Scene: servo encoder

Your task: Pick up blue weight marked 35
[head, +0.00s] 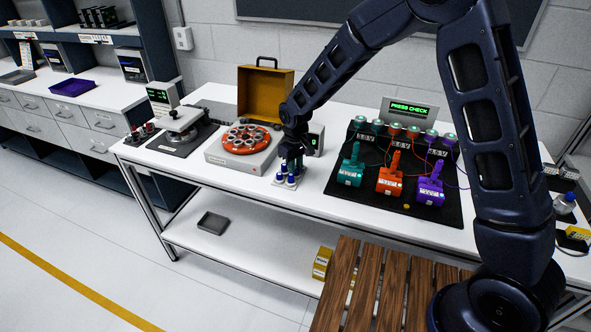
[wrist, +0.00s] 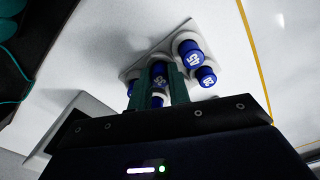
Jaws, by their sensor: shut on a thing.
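Several small blue-topped weights stand close together on a small pale holder (head: 279,183) near the front edge of the bench. In the wrist view, one blue weight (wrist: 158,73) with a white marking sits between the two green fingers of my gripper (wrist: 160,84). The marking is too small to read surely. My gripper (head: 292,158) points down over the holder and is shut on that weight. Two other blue weights, one larger (wrist: 190,52) and one smaller (wrist: 206,77), stand just right of the fingers. I cannot tell whether the held weight is clear of the holder.
Left of the holder is a grey unit with an orange rotary disc (head: 245,139), with a yellow case (head: 265,90) behind. On the right, a black mat (head: 350,200) carries teal, orange and purple devices.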

